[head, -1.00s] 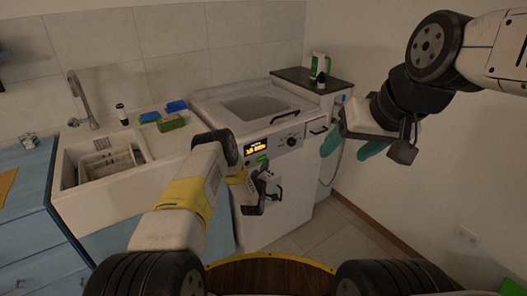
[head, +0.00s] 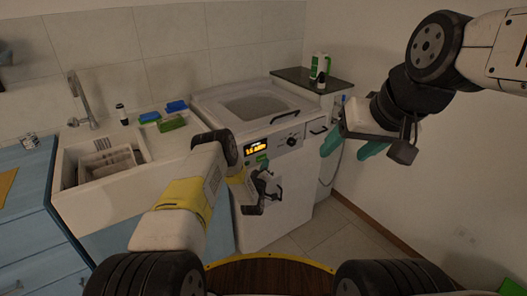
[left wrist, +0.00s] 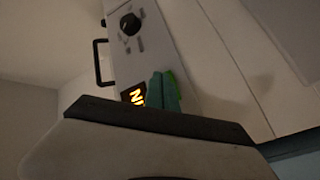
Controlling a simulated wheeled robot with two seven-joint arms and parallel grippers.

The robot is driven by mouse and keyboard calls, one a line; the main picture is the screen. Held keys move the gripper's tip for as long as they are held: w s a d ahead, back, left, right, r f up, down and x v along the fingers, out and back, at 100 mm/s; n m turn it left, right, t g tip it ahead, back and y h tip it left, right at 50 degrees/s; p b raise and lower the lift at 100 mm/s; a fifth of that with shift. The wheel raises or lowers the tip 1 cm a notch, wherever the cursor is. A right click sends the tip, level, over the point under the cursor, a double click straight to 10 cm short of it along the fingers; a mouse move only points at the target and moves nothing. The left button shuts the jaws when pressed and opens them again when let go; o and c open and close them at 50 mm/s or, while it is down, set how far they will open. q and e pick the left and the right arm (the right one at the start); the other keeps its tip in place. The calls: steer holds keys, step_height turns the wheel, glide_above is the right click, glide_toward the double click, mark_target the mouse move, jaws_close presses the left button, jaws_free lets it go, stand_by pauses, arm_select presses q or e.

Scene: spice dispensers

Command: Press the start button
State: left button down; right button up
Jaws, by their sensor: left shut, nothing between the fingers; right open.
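The white washing machine (head: 285,185) stands in the middle of the head view. Its front panel carries a lit orange display (head: 256,149) and a dark round knob (head: 292,141). The display (left wrist: 134,96) and knob (left wrist: 130,23) also show in the left wrist view. My left gripper (head: 261,163) is at the panel, just below the display. Its teal fingers (left wrist: 163,92) are shut and empty. A bright green patch shows right beside them; I cannot tell whether it is the start button or whether they touch. My right gripper (head: 352,145) is open and empty, right of the machine.
A sink (head: 105,160) with a dish rack stands at the left, with blue and green sponges (head: 172,123) on its ledge. A dark shelf (head: 300,76) with bottles is behind the machine at right. Floor at right is clear.

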arm_select(q)
steer(key=shift+w+a, duration=0.2)
steer(key=shift+w, duration=0.05)
steer(key=shift+w+a, duration=0.25)
steer(key=shift+w, duration=0.05)
stand_by(0.9)
steer(key=shift+s+d, duration=0.45)
steer(key=shift+s, duration=0.2)
steer(key=shift+s+d, duration=0.75)
steer(key=shift+s, duration=0.3)
steer(key=shift+s+d, duration=0.75)
steer(key=shift+s, duration=0.25)
